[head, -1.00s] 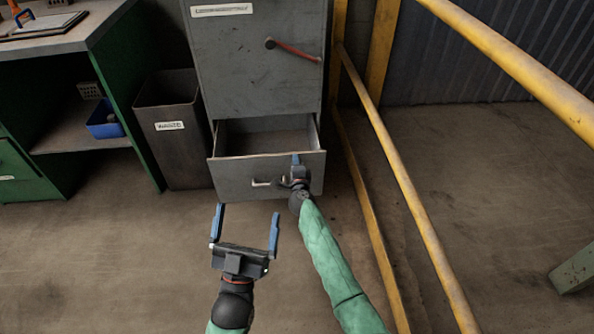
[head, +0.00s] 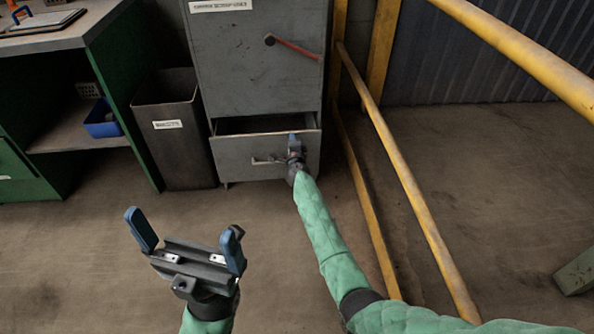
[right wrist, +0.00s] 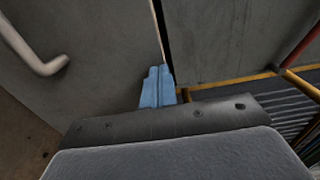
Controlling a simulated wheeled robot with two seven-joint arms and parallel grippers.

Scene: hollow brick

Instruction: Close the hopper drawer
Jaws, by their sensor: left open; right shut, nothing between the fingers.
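The hopper drawer (head: 238,160) is the grey bottom drawer of a grey metal cabinet (head: 255,75). It stands a little open, with a narrow dark gap behind its front. My right gripper (head: 293,140) is shut and empty, at the right part of the drawer front, beside the handle. In the right wrist view its blue fingertips (right wrist: 158,85) are together against or very near the grey front, and the bent handle (right wrist: 38,50) is to the left. Whether they touch cannot be told. My left gripper (head: 188,240) is open and empty over the floor, in front and to the left.
A grey waste bin (head: 178,135) stands left of the cabinet, beside a green workbench (head: 125,100) with a blue box (head: 102,120). Yellow rails (head: 400,190) run along the right. The floor in front of the drawer is clear.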

